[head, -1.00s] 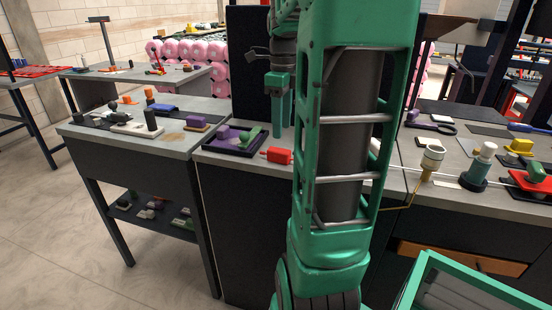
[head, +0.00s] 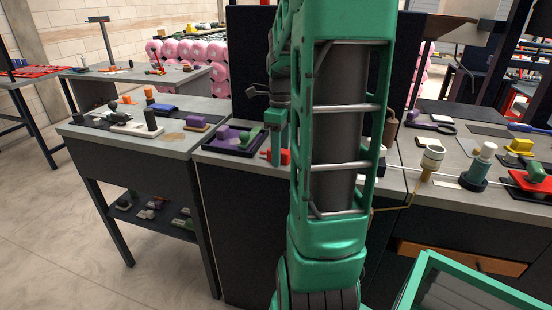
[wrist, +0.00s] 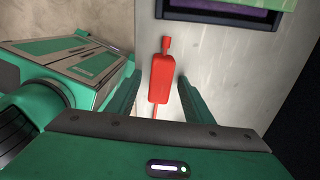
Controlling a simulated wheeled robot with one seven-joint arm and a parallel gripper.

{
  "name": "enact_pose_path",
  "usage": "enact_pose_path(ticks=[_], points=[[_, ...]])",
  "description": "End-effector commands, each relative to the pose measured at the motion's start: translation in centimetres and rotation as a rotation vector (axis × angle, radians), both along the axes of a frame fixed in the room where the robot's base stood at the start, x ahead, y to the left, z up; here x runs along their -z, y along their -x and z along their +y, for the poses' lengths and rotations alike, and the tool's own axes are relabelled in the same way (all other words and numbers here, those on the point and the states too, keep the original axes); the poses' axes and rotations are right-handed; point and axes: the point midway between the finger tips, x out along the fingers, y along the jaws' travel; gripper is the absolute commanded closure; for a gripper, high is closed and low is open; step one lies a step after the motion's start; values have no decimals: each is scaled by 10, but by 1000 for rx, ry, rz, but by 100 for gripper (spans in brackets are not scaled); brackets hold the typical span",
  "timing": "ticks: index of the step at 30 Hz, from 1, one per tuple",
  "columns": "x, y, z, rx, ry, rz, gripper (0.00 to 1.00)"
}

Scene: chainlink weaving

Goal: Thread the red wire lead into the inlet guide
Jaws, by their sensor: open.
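The red wire lead (wrist: 159,82) lies on the grey worktop, a red block with a narrower red tip and a thin red tail. My gripper (wrist: 158,88) is open, with one finger on each side of the lead and a gap to it on both sides. A cream funnel-like piece with a brass-coloured lower part (head: 432,158) stands on the worktop to the right. It may be the inlet guide, but I cannot be sure.
A dark tray (head: 232,140) with purple and green pieces lies just left of the lead; its edge (wrist: 220,15) shows in the wrist view. My arm hides the middle worktop.

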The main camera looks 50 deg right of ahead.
Motion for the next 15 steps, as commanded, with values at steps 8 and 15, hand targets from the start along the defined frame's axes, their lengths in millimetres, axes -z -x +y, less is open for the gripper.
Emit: enact_pose_path(ticks=[8, 15], points=[[0, 0, 0, 0, 0, 0, 94], [0, 0, 0, 0, 0, 0, 100]])
